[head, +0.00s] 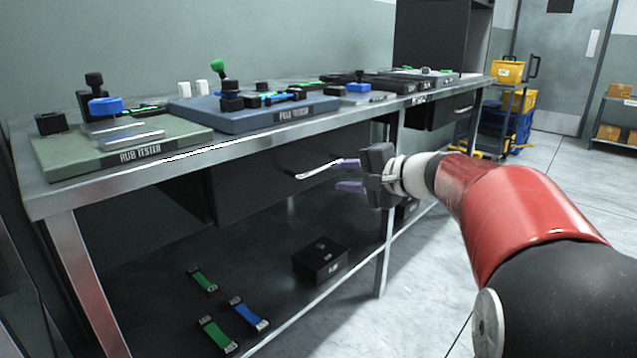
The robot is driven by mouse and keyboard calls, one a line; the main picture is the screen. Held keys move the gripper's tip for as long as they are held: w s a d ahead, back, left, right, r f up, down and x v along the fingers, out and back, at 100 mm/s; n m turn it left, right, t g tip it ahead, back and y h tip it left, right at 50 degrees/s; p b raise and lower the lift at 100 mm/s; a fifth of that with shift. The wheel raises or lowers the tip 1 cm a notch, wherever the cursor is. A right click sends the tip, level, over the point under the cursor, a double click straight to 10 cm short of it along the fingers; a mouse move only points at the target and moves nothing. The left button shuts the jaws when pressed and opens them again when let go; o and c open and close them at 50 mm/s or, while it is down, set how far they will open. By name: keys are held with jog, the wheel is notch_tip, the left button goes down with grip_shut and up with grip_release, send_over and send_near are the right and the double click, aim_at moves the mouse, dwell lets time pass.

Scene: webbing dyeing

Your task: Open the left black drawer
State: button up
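The left black drawer (250,182) hangs under the steel worktable. Its front sits just below the table's front edge, and it looks shut. A pale metal bar handle (312,171) runs across the front. My gripper (347,175) is in front of the drawer, at the handle's right end. Its two purplish fingers are apart, one above the other, and point left. The upper finger overlaps the handle's end in the picture. I cannot tell whether they touch. Nothing shows held between the fingers. My gripper's body hides the drawer's right part.
The worktable (185,160) carries a rub tester (70,158), a blue-based tester (235,119) and other devices. A second black drawer (440,113) is farther right. The lower shelf holds a black box (321,258) and several coloured strips. A table leg (384,262) stands below my gripper.

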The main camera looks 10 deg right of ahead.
aim_at(326, 168)
jog(key=shift+m+t, duration=0.4)
jog(key=shift+t, duration=0.1)
jog(key=w+a, duration=0.1)
jog(key=w, duration=0.1)
jog(key=w+a, duration=0.1)
jog(key=w, duration=0.2)
jog(key=w+a+f, duration=0.1)
jog(key=w, duration=0.1)
jog(key=shift+w, duration=0.4)
grip_shut()
